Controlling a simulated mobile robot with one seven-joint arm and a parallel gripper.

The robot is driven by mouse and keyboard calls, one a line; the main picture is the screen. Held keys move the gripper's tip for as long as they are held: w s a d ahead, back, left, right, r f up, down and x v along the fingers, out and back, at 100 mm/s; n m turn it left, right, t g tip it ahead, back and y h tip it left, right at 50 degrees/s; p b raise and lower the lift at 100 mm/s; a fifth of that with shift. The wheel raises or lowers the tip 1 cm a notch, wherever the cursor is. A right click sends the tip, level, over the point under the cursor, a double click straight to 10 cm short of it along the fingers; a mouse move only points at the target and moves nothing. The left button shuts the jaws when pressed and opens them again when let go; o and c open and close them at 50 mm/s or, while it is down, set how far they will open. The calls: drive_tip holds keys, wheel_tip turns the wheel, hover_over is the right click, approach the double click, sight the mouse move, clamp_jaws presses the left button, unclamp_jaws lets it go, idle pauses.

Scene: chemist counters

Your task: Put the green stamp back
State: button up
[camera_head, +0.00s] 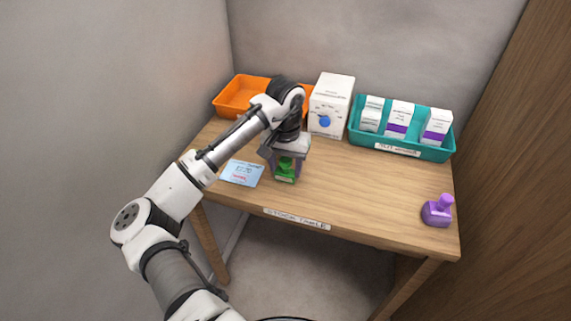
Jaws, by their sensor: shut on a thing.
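The green stamp (286,172) is in the middle left of the wooden table, below my gripper (286,165). My gripper points down and is shut on the stamp, and its fingers hide the stamp's upper part. I cannot tell whether the stamp's base touches the table. A light blue card (241,173) with printing lies flat just left of the stamp.
A teal tray (436,154) with several white boxes is at the back right. A white box with a blue dial (331,104) and an orange tray (233,99) stand at the back. The table's middle right (370,190) is clear.

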sight(286, 160)
drive_tip(key=o, duration=0.8)
wheel_tip(286, 160, up, 12)
drive_tip(key=shift+r+b, duration=0.1)
drive_tip(key=shift+b, duration=0.5)
